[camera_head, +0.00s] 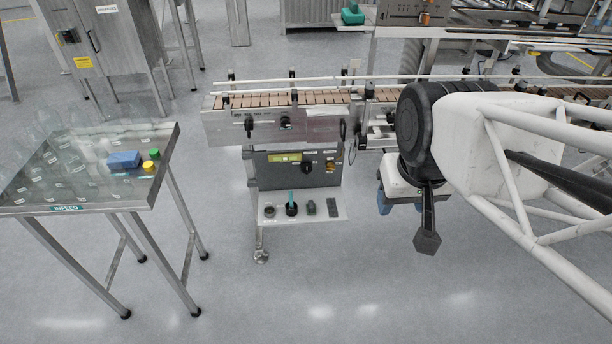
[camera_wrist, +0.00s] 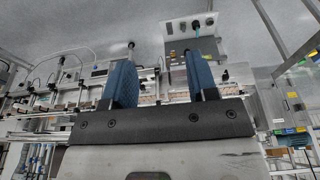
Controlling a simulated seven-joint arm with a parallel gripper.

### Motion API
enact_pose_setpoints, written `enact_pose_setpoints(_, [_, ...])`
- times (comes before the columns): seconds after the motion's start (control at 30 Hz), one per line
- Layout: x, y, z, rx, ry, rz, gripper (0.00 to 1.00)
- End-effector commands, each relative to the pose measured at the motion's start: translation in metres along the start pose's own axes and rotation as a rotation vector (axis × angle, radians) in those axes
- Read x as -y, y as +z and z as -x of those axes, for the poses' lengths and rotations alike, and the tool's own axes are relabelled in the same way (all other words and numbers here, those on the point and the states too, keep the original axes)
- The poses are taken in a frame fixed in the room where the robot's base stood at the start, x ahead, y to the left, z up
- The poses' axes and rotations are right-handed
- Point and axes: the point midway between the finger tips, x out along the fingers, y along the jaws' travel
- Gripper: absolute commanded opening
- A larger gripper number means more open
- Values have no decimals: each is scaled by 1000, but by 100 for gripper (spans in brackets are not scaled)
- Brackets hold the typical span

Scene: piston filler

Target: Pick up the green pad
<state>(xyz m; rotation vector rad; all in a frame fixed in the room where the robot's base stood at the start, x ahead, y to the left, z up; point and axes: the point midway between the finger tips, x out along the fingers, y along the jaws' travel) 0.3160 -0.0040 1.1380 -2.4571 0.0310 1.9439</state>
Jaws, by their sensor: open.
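A teal-green block-like thing (camera_head: 352,15) lies on a shelf at the top of the head view; it is the most pad-like green thing, but it is too small to be sure. A small round green piece (camera_head: 154,153) sits on the left glass-topped table, beside a blue block (camera_head: 123,160) and a yellow piece (camera_head: 148,167). My gripper (camera_head: 398,205) hangs right of the control box, partly hidden by my arm, far from these green things. In the wrist view my gripper (camera_wrist: 161,82) shows two blue fingers spread apart with nothing between them.
A conveyor (camera_head: 290,99) runs across the middle. Under it a control box (camera_head: 298,168) has a small shelf (camera_head: 325,211) with dark parts, one bearing a teal upright piece. The left table (camera_head: 100,199) holds clear bottles. Floor in front is free.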

Motion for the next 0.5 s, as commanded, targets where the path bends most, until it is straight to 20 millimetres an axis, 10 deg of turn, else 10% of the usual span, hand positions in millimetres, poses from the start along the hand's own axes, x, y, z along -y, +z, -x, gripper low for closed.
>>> enact_pose_setpoints(0.5, [2, -34, -6, 13, -1, 1, 53])
